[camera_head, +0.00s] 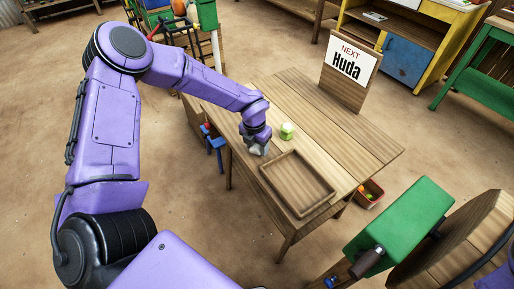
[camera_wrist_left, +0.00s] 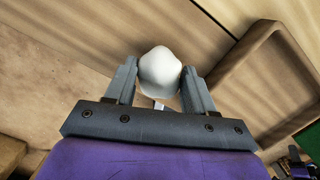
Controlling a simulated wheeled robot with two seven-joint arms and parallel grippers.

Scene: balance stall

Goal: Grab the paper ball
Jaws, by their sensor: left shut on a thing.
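The white paper ball (camera_wrist_left: 160,72) sits between the two grey fingers of my left gripper (camera_wrist_left: 160,85) in the left wrist view. The fingers are shut on it. In the head view my left gripper (camera_head: 257,147) is low over the near left part of the wooden table (camera_head: 310,115), left of the tray. The paper ball (camera_head: 257,150) shows there as a pale patch at the gripper's tip. I cannot tell if the ball touches the table. My right gripper is not in view.
A wooden tray (camera_head: 327,208) lies on the table just right of the gripper. A light green object (camera_head: 287,131) stands close behind it. A "NEXT Huda" sign (camera_head: 349,70) stands at the far edge. A green block-shaped thing (camera_head: 405,225) is at lower right. The table's right part is clear.

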